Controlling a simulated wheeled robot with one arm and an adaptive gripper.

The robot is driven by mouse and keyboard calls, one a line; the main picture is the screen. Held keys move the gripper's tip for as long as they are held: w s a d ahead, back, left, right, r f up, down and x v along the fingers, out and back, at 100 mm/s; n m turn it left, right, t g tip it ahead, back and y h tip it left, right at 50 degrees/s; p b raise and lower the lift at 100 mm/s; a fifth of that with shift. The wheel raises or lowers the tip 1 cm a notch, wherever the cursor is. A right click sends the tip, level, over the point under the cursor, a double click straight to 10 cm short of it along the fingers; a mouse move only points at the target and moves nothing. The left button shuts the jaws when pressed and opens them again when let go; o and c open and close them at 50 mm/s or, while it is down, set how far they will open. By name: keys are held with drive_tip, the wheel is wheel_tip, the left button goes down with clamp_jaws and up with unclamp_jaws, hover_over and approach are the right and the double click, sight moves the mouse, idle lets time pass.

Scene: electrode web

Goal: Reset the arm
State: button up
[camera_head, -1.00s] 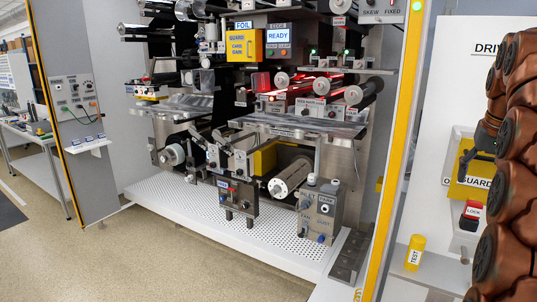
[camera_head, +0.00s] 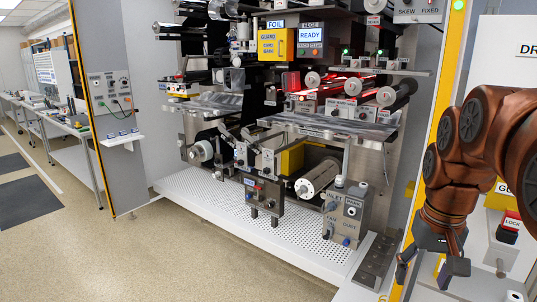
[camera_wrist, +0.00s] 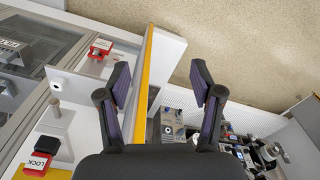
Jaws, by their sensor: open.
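My arm (camera_head: 475,150) shows at the right of the head view, brown with dark joint caps. My gripper (camera_head: 430,264) hangs from it at the lower right, in front of the yellow-edged frame post. In the wrist view my gripper (camera_wrist: 160,90) has its two dark fingers spread wide apart with nothing between them. Behind the gap are a white panel, a yellow edge and the beige floor.
The web machine (camera_head: 290,120) with a READY screen (camera_head: 311,36) stands in the middle. A red LOCK block (camera_head: 509,226) is at the right, close to my arm; it also shows in the wrist view (camera_wrist: 44,152). Open floor (camera_head: 150,260) lies at the front left.

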drive_tip(key=s+a+f+n+g, duration=0.1)
drive_tip(key=s+a+f, duration=0.4)
drive_tip(key=s+f, duration=0.2)
drive_tip(key=s+a+f+n+g, duration=0.1)
drive_tip(key=s+a+f, duration=0.3)
drive_tip(key=s+f, duration=0.3)
drive_tip(key=s, duration=0.5)
drive_tip(key=shift+a+n, duration=0.35)
drive_tip(key=shift+n, duration=0.05)
